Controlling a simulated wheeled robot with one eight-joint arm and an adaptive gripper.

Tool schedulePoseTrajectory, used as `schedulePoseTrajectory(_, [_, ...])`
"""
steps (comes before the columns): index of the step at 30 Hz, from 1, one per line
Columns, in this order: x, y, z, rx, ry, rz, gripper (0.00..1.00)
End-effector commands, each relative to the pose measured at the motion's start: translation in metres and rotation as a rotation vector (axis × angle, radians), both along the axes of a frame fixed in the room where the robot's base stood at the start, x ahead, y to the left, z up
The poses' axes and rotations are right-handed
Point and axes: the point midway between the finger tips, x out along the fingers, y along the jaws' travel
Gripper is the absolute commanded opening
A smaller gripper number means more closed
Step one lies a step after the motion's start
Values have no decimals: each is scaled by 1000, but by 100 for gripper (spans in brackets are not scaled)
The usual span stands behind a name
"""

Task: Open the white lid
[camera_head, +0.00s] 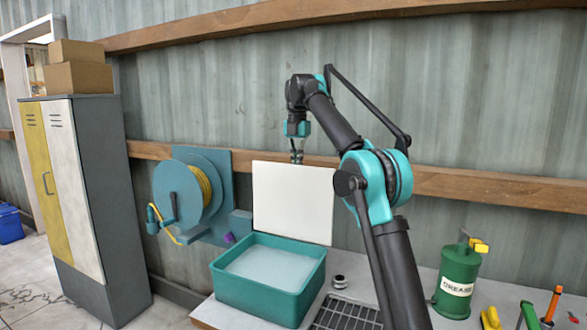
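The white lid (292,203) stands roughly upright against the wall side, behind the teal basin (262,301). The basin's top is uncovered and a pale, whitish-blue surface shows inside it. My gripper (297,158) points down at the lid's top edge, near the middle of that edge. Its fingers look close together, but they are small, and I cannot tell whether they touch the lid or are shut.
A grease can (457,284) stands on the counter (420,265) at right, with small tools beside it. A black grate (345,315) and a small metal part (339,282) lie near the basin. A hose reel (182,195) and a locker (84,190) are at left.

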Motion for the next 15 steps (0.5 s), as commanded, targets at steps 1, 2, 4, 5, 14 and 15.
schedulePoseTrajectory(1, [3, -1, -1, 0, 0, -1, 0])
schedulePoseTrajectory(2, [4, -2, -1, 0, 0, -1, 0])
schedulePoseTrajectory(4, [7, -3, -2, 0, 0, -1, 0])
schedulePoseTrajectory(5, [8, -3, -2, 0, 0, -1, 0])
schedulePoseTrajectory(14, [11, -4, -3, 0, 0, 0, 0])
schedulePoseTrajectory(15, [11, -4, -3, 0, 0, 0, 0])
